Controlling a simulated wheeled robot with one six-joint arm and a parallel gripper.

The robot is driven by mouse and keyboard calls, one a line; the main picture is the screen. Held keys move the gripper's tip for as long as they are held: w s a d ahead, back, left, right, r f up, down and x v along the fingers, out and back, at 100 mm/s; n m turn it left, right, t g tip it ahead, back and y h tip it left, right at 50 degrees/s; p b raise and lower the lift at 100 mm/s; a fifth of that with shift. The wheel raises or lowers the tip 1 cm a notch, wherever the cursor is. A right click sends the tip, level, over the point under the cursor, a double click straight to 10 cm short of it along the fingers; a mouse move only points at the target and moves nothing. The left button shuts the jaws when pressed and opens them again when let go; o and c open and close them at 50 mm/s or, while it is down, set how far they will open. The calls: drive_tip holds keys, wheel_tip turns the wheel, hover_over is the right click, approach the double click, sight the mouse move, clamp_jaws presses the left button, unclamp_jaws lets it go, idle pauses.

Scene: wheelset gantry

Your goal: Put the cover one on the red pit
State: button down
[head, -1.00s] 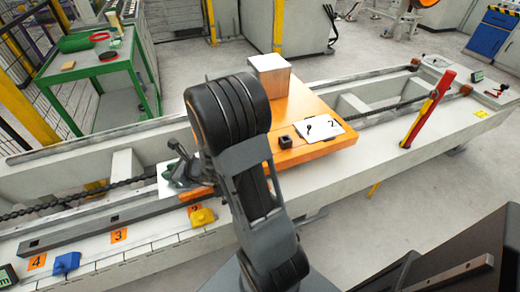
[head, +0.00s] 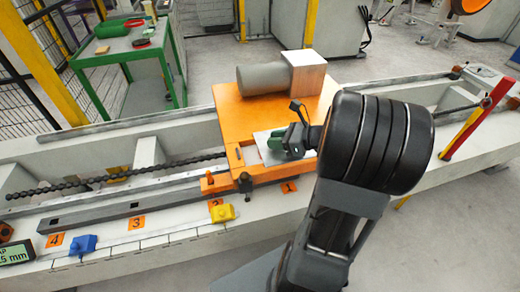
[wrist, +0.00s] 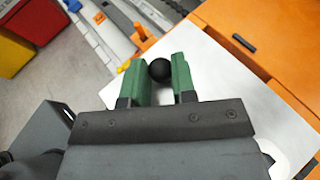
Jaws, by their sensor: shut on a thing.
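My gripper (wrist: 165,80) has green fingers closed around the black ball knob (wrist: 160,70) of a white plate (wrist: 220,75), the cover. In the head view my gripper (head: 288,143) and the cover (head: 262,146) are over the front left part of the orange carriage (head: 228,108). Whether the cover touches the carriage is hard to tell. No number shows on this cover. The red pit cannot be clearly made out; a thin reddish mark shows beside the cover. My arm hides the right part of the carriage.
A yellow block (head: 222,213) and a blue block (head: 82,244) sit on the front ledge by numbered labels. A red-and-yellow post (head: 478,122) rises at the right.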

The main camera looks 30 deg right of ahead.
sight(265, 136)
drive_tip(key=w+f, duration=0.1)
drive_tip(key=w, duration=0.1)
drive_tip(key=w+a+f+b, duration=0.1)
drive_tip(key=w+f, duration=0.1)
drive_tip(key=w, duration=0.1)
drive_tip(key=w+f+b, duration=0.1)
drive_tip(key=w, duration=0.2)
drive_tip(key=shift+w+a+f, duration=0.1)
drive_tip(key=shift+a+f, duration=0.05)
drive_tip(key=shift+f, duration=0.1)
drive_tip(key=shift+w+a+f+b, duration=0.1)
drive_tip(key=shift+w+f+b, duration=0.5)
drive_tip(key=shift+f, duration=0.7)
drive_tip(key=shift+w+a+f+b, duration=0.1)
drive_tip(key=shift+w+f+b, duration=0.3)
drive_tip(key=shift+w+f, duration=0.7)
drive_tip(key=shift+w+a+f+b, duration=0.1)
drive_tip(key=shift+w+f+b, duration=0.4)
drive_tip(key=shift+f, duration=1)
drive_tip(key=shift+f, duration=0.2)
drive_tip(key=c, duration=0.9)
unclamp_jaws()
drive_tip(key=shift+s, duration=0.1)
drive_tip(key=shift+c, duration=0.2)
